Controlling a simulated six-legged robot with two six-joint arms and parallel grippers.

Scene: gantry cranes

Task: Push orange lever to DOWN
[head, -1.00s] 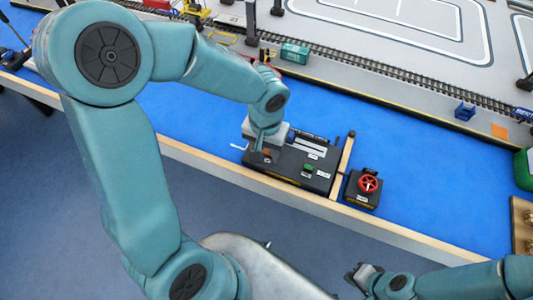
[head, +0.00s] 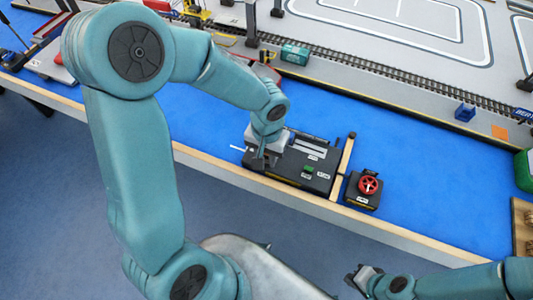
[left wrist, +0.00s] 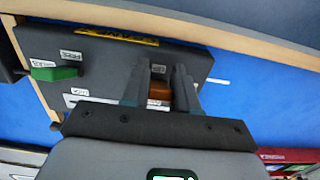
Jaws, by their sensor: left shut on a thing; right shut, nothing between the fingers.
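The black control box (head: 290,178) sits on the blue bench top near its wooden front edge. My left gripper (head: 264,158) reaches down onto the left part of this box. In the left wrist view the orange lever (left wrist: 159,91) shows between the two fingers of my left gripper (left wrist: 160,80), which is shut on it. In the head view the lever is hidden by the gripper. The lever's labels are too small to read. My right gripper (head: 354,279) is shut and empty, low in the head view, apart from the bench.
A green lever (head: 309,169) stands on the same box, right of my left gripper. The blue surface beyond is mostly clear up to the model railway track (head: 400,74).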

